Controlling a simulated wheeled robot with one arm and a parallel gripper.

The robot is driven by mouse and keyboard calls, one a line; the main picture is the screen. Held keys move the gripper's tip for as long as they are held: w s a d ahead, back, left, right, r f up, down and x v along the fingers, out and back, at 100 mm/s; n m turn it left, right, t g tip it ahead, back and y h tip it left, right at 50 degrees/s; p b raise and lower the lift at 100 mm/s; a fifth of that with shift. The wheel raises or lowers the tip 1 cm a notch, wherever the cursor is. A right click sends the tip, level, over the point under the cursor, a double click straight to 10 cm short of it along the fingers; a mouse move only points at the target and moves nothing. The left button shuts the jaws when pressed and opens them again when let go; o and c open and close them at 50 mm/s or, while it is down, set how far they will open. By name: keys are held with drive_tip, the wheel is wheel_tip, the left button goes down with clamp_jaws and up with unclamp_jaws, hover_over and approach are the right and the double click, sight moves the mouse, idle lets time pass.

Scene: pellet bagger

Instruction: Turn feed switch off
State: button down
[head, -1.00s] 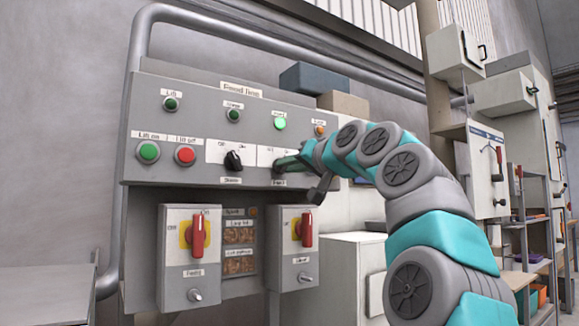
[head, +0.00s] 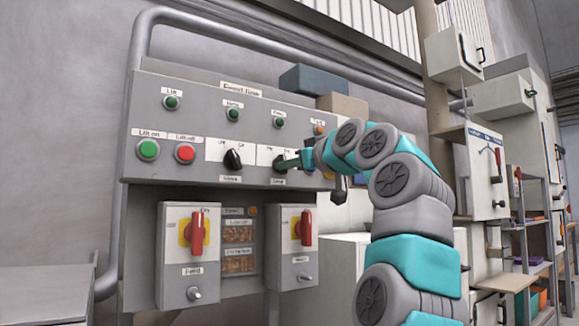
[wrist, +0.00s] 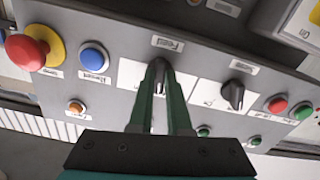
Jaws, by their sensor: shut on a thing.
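The feed switch (head: 278,162) is a black rotary knob on the right white plate of the grey control panel. It also shows in the wrist view (wrist: 160,65), under a label reading "Feed". My gripper (head: 288,162) has come from the right and its green fingers (wrist: 163,80) are shut on the knob. The fingers partly hide the knob, so its exact pointer position is hard to read. The green lamp (head: 279,122) above the feed switch looks dark.
A second black knob (head: 233,160) sits close to the left. Lift buttons, green (head: 148,150) and red (head: 185,153), are further left. The wrist view shows a red mushroom button (wrist: 27,52) and a blue button (wrist: 94,56). Two red-handled switch boxes (head: 198,230) are below.

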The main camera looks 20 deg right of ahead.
drive_tip(key=shift+r+n, duration=0.1)
drive_tip(key=shift+n, duration=1.9)
drive_tip(key=c, duration=0.9)
unclamp_jaws()
drive_tip(key=shift+o, duration=0.2)
drive_tip(key=b+v, duration=0.1)
drive_tip(key=v, duration=0.7)
drive_tip(key=shift+w, duration=0.15)
